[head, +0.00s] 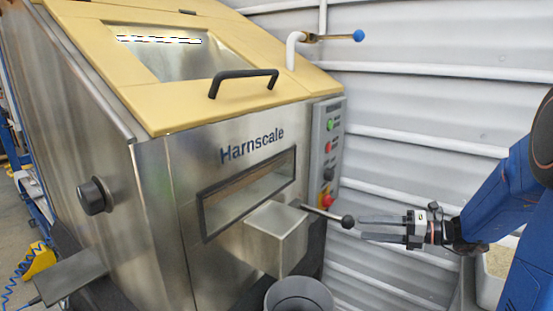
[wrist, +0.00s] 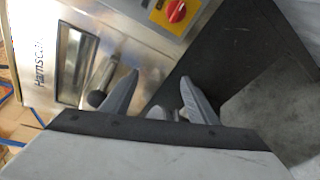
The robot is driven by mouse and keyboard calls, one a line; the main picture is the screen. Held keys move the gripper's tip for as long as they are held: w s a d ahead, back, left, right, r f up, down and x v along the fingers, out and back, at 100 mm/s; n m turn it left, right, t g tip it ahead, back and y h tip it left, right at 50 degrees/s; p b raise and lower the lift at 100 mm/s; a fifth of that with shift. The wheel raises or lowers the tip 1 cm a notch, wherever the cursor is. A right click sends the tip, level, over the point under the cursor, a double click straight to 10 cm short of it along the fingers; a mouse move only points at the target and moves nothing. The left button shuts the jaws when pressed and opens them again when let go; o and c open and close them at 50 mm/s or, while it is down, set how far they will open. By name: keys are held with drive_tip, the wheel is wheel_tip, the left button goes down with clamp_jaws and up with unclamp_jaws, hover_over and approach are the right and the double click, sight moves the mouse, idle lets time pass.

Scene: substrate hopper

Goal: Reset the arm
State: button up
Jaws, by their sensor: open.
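My gripper (head: 361,228) is at the right in the head view, its two fingers apart and pointing left toward the hopper. Nothing shows between the fingers. A lever with a black ball knob (head: 347,221) sticks out from beside the steel chute (head: 278,232), and its knob appears close to the fingertips. In the wrist view the gripper (wrist: 160,76) is open, and the black knob (wrist: 97,98) lies just left of the left finger, outside the jaws. I cannot tell whether finger and knob touch.
The steel Harnscale hopper (head: 180,185) with a yellow lid (head: 185,100) fills the left and middle. A control panel (head: 327,150) with buttons is on its right edge. A grey bucket (head: 298,296) stands under the chute. A corrugated wall (head: 430,110) is behind.

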drive_tip(key=s+a+f+n+g+h, duration=0.1)
drive_tip(key=s+a+n+g+h, duration=0.25)
drive_tip(key=s+n, duration=0.55)
drive_tip(key=s+a+f+n+g+h, duration=0.1)
drive_tip(key=s+a+n+g+h, duration=0.3)
drive_tip(key=s+n, duration=0.6)
drive_tip(key=s+d+r+n+t+h, duration=0.1)
drive_tip(key=s+d+n+t+h, duration=0.4)
drive_tip(key=n, duration=1.2)
drive_tip(key=s+d+h, duration=0.2)
drive_tip(key=s, duration=0.2)
drive_tip(key=shift+r+n, duration=0.3)
drive_tip(key=shift+n, duration=0.1)
drive_tip(key=shift+d+t, duration=0.1)
drive_tip(key=shift+t, duration=0.15)
drive_tip(key=shift+c, duration=0.4)
